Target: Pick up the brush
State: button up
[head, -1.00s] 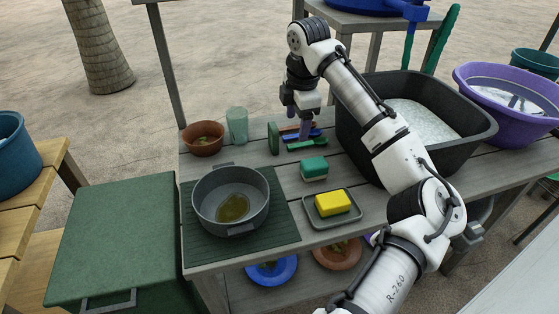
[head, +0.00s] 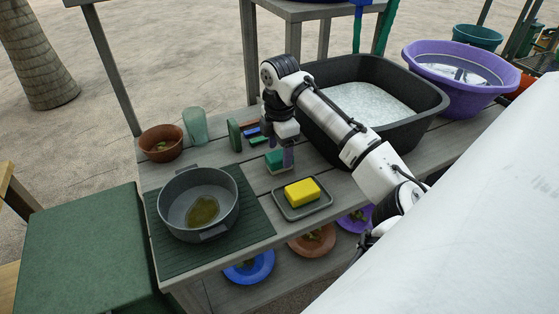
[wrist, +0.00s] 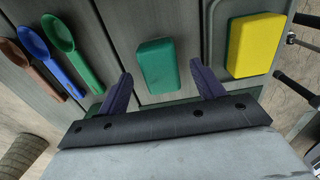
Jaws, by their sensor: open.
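The brush (head: 275,160) is a green block with a pale underside, lying on the grey wooden table behind the tray. In the head view my gripper (head: 279,152) points down over it and partly hides it. In the wrist view the brush (wrist: 158,65) shows as a green rounded block, lying between the lines of the two dark fingers. My gripper (wrist: 161,75) is open and empty there. I cannot tell how much height separates the fingertips from the brush.
A yellow sponge (head: 302,192) lies on a grey tray (head: 281,205) close by. A grey pot (head: 172,218) stands on a green mat at the left. A black tub (head: 430,112) stands right of my gripper. Several coloured spoons (wrist: 62,35) lie behind the brush.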

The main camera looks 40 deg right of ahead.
aim_at(280, 154)
notch_tip(280, 154, down, 3)
jog(key=shift+f, duration=0.15)
jog(key=shift+c, duration=0.2)
jog(key=c, duration=1)
jog(key=shift+c, duration=0.2)
notch_tip(280, 154, up, 20)
jog(key=p, duration=0.1)
